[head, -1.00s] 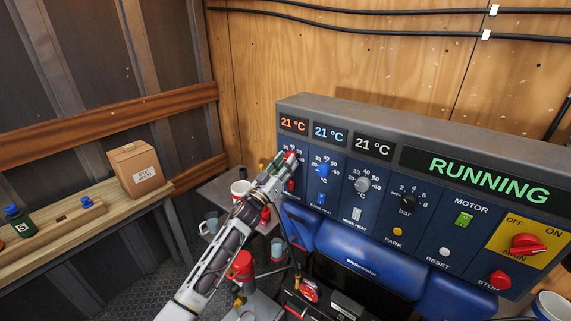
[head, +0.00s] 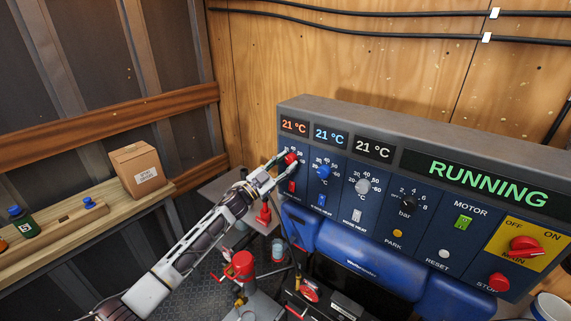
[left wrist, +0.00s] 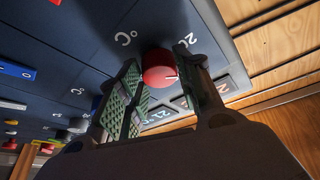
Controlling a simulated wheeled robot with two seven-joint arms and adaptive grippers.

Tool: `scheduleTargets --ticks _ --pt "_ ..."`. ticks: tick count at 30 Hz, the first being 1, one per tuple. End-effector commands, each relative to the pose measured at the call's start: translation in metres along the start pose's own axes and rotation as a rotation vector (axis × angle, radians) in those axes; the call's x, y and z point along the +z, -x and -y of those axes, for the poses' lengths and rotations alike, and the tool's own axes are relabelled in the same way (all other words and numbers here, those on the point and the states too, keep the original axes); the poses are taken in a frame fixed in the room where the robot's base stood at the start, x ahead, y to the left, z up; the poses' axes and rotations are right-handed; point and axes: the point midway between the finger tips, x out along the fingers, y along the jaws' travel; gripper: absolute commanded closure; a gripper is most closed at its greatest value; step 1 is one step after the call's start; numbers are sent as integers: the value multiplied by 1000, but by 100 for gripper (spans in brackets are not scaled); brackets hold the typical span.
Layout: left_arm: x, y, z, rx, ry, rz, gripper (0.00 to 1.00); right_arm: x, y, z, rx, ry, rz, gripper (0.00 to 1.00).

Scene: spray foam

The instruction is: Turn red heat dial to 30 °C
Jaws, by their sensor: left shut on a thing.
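The red heat dial (head: 291,158) is at the left end of the blue control panel, below an orange-lit display (head: 293,126) reading 21 °C. My left gripper (head: 283,164) reaches it from the lower left and is shut on the dial. In the left wrist view the red dial (left wrist: 158,68) sits between the green-padded fingers (left wrist: 162,78), with a short white pointer mark on its right side. The fingers hide part of the dial's scale, so I cannot read its setting. My right gripper is not in view.
A blue dial (head: 323,172) and a grey dial (head: 363,186) stand to the right, their displays also at 21 °C. A red switch (head: 292,186) is just below the red dial. The green sign (head: 487,183) reads RUNNING. A workbench with a cardboard box (head: 142,168) is at left.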

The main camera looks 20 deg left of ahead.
Motion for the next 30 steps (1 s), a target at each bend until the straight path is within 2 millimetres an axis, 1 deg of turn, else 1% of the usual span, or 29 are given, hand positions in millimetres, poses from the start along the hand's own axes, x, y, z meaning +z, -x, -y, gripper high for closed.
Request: scheduleTargets --ticks 3,9,21,22,27,30 --pt "0 0 1 22 -56 5 89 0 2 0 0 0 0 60" --pt "0 0 1 42 -104 7 89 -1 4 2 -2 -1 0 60" --pt "0 0 1 45 -112 7 89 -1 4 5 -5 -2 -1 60" --pt "0 0 1 45 -112 7 64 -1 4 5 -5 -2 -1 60" --pt "0 0 1 45 -112 7 43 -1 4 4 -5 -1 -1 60" --pt "0 0 1 45 -111 7 43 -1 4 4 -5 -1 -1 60"
